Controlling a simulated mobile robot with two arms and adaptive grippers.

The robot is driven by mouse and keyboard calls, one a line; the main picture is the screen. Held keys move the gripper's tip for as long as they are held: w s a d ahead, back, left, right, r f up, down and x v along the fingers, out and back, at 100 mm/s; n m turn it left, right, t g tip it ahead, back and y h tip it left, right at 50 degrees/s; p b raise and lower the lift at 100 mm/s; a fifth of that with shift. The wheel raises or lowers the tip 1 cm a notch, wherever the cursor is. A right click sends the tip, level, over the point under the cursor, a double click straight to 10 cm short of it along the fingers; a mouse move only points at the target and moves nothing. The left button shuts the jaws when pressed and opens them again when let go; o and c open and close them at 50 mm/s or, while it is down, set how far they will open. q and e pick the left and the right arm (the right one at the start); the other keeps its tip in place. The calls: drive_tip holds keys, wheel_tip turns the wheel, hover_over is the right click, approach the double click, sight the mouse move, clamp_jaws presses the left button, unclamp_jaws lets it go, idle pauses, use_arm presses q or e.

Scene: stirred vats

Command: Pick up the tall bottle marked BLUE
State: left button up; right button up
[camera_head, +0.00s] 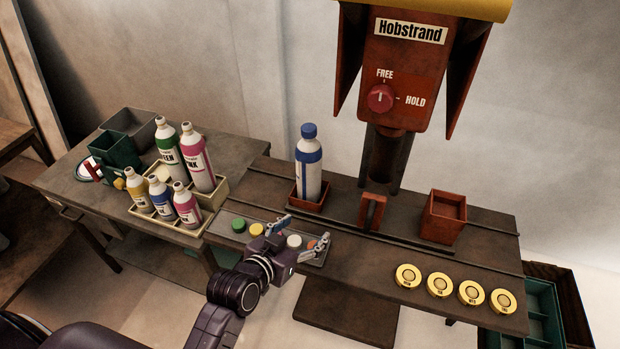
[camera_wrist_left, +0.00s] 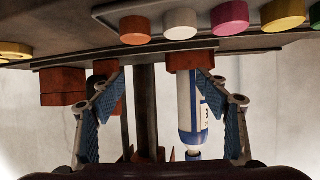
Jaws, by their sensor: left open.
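A tall white bottle (camera_head: 309,165) with a blue cap and blue bands stands upright in a low red holder (camera_head: 309,203) on the bench. Its lettering is too small to read. In the left wrist view the bottle (camera_wrist_left: 190,105) appears upside down, right of centre, beyond the fingers. My left gripper (camera_head: 299,236) is open and empty, above the front part of the bench, nearer than the bottle and apart from it. Both fingers show in the left wrist view (camera_wrist_left: 158,85). My right gripper is not in view.
Coloured caps (camera_head: 257,229) lie on a tray beneath my left gripper. Smaller bottles (camera_head: 160,198) and taller ones (camera_head: 196,160) stand in crates on the left table.

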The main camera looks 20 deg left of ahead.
sight(304, 166)
use_arm(q)
drive_tip(key=w+a+r+t, duration=0.1)
drive_tip(key=w+r, duration=0.1)
drive_tip(key=w+a+r+n+t+y, duration=0.1)
drive_tip(key=w+r+t, duration=0.1)
drive_tip(key=w+r, duration=0.1)
drive_tip(key=w+a+r+n+t+y, duration=0.1)
drive_tip(key=w+r+t, duration=0.1)
drive_tip(key=w+r, duration=0.1)
drive_tip(key=shift+w+a+r, duration=0.1)
drive_tip(key=shift+r, duration=0.15)
drive_tip(key=shift+w+a+r, duration=0.1)
drive_tip(key=shift+w+r, duration=0.1)
drive_tip(key=shift+w, duration=0.05)
drive_tip(key=w+p, duration=0.1)
drive_tip(key=w, duration=0.5)
drive_tip(key=shift+a+p, duration=0.1)
drive_tip(key=shift+p, duration=0.25)
drive_tip(key=shift+w+f, duration=0.15)
drive_tip(key=shift+w, duration=0.5)
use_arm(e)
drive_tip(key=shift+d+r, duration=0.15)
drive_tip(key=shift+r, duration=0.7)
use_arm(q)
drive_tip(key=shift+c, duration=0.3)
clamp_jaws()
drive_tip(key=shift+r, duration=0.2)
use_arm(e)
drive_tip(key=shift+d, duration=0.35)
